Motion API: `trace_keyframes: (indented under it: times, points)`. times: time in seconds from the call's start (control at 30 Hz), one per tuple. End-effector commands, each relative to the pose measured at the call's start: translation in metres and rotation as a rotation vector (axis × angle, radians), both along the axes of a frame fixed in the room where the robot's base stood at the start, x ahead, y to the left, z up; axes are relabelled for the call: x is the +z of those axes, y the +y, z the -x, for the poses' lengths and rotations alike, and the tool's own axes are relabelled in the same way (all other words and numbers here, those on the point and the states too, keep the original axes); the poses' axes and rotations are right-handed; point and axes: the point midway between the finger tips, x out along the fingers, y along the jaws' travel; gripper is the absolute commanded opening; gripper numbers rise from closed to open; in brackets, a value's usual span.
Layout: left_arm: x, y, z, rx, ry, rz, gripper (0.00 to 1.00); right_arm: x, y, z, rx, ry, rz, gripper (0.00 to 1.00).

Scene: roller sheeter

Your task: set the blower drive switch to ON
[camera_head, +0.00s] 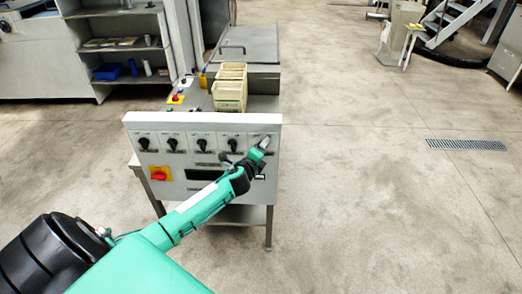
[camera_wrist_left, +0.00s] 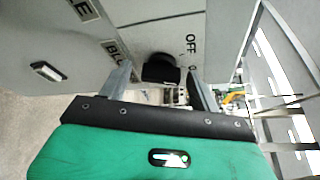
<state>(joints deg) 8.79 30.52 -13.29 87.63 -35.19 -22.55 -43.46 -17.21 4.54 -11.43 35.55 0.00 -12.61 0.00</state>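A white control panel (camera_head: 205,128) carries a row of black rotary switches. The blower drive switch appears as a black knob (camera_wrist_left: 161,69) in the left wrist view, with an "OFF" label beside it and a partly cut-off "BLO" label. My left gripper (camera_head: 265,142) is at the right end of the row in the head view and covers the switch there. In the wrist view, my left gripper's fingers (camera_wrist_left: 156,76) are open, one on each side of the knob, with visible gaps. Which way the knob points is unclear. My right gripper is not in view.
Other black knobs (camera_head: 203,144) sit left of my gripper, above a red switch on a yellow plate (camera_head: 160,173). Cream boxes (camera_head: 229,95) stand on the machine behind the panel. The floor right of the panel is clear around a drain grate (camera_head: 465,144).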

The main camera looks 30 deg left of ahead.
Motion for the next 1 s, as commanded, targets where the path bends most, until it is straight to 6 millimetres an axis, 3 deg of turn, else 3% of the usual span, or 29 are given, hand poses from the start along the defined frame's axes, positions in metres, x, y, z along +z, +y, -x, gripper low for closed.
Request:
trace_keyframes:
  times: [0.37, 1.0]
  points:
    - [0.001, -0.002, 0.01, 0.001, -0.001, 0.001, 0.64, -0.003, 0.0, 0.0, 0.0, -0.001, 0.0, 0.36]
    - [0.016, -0.022, 0.115, -0.001, 0.0, 0.0, 0.64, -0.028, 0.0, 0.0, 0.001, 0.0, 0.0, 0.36]
